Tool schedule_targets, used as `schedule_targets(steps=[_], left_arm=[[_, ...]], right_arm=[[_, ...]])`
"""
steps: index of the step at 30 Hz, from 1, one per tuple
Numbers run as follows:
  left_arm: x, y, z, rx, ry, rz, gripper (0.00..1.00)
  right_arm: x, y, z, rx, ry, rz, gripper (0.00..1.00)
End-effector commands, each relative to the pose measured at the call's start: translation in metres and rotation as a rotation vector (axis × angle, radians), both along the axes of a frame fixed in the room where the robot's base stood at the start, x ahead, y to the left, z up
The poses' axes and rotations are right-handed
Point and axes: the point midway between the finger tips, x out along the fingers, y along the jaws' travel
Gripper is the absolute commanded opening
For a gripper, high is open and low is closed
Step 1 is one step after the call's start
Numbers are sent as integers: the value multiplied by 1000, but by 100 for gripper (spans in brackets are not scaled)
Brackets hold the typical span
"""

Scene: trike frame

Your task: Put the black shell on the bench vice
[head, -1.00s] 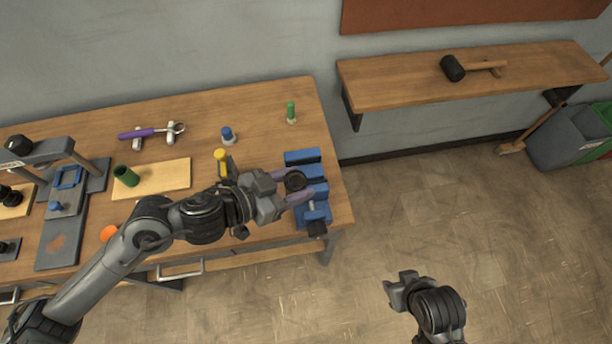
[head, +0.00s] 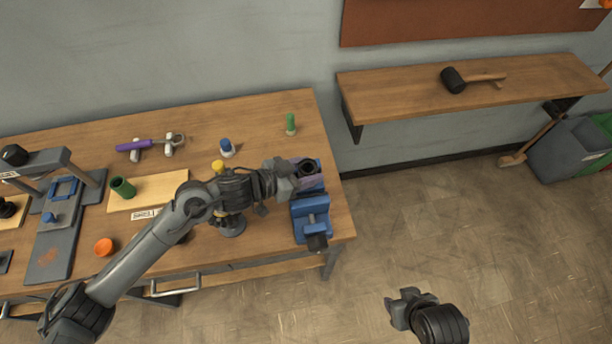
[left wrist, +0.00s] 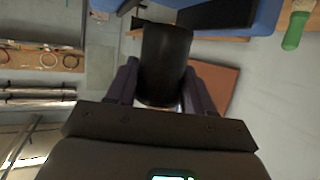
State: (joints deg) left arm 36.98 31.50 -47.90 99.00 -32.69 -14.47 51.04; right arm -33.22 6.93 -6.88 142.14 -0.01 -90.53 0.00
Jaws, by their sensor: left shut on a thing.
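The black shell (head: 308,168) is a dark hollow cylinder, its round opening facing up in the head view. My left gripper (head: 305,173) is shut on it, with purple fingers on either side. In the left wrist view the shell (left wrist: 165,62) sits between the fingers (left wrist: 160,85). The blue bench vice (head: 312,218) stands at the bench's right end. The shell appears over or behind the vice's back part, which the gripper partly hides; I cannot tell whether they touch.

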Motion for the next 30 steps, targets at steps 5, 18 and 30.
schedule_targets(steps=[5,18,30], left_arm=[[0,0,-23,-1,1,0,8],[0,0,-30,-1,-2,0,8],[0,0,-32,1,0,0,77]], right_arm=[[0,-1,-5,-4,0,3,43],[0,0,-5,-2,2,2,43],[0,1,-5,5,2,-4,43]])
